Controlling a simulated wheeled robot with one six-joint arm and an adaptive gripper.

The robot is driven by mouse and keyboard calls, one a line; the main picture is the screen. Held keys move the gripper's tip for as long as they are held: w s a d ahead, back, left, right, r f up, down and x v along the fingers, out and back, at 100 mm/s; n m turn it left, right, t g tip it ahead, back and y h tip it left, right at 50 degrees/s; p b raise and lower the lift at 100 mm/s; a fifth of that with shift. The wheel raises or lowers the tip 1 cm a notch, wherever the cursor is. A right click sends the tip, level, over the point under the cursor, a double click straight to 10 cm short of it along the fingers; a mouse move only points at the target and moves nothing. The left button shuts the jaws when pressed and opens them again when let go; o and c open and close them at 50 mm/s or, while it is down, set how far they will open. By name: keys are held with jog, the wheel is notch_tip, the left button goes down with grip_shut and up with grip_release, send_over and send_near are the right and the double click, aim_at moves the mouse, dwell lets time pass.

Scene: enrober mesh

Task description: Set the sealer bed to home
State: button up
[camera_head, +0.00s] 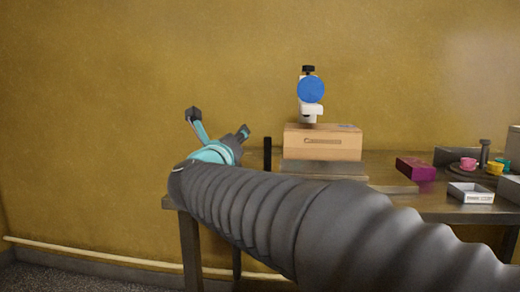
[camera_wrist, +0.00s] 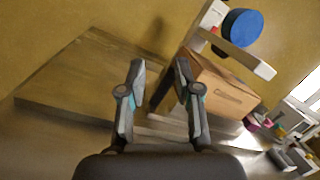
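A machine with a white column (camera_head: 308,112) and a round blue disc (camera_head: 311,89) stands on the table behind a brown box (camera_head: 322,144). I take this to be the sealer. A grey slab (camera_head: 323,168) lies under or in front of the box and may be its bed; my arm hides part of it. In the wrist view the blue disc (camera_wrist: 241,27), white arm (camera_wrist: 238,55) and box (camera_wrist: 215,85) are right of the fingers. My gripper (camera_head: 218,122) is open and empty, left of the machine, above the table's left end. Its spread fingers show in the wrist view (camera_wrist: 159,68).
A black upright post (camera_head: 267,153) stands between my gripper and the box. On the right of the table (camera_head: 430,204) are a magenta box (camera_head: 416,168), a white tray (camera_head: 470,193) and small coloured cups (camera_head: 468,164). The table's left end (camera_wrist: 85,75) is bare.

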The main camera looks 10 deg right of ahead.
aim_at(265, 148)
jog(key=f+m+g+h, duration=0.1)
jog(key=m+g, duration=0.1)
jog(key=m, duration=0.1)
jog(key=f+m+g+h, duration=0.2)
jog(key=m, duration=0.2)
jog(key=f+m+g+h, duration=0.1)
jog(key=m+h, duration=0.1)
jog(key=m, duration=0.1)
jog(key=shift+s+a+f+g, duration=0.2)
jog(key=shift+s+g, duration=0.2)
jog(key=shift+m, duration=0.3)
jog(key=p+x, duration=0.2)
jog(key=x, duration=1.1)
jog(key=shift+w+d, duration=0.15)
jog(key=shift+d, duration=0.25)
grip_shut()
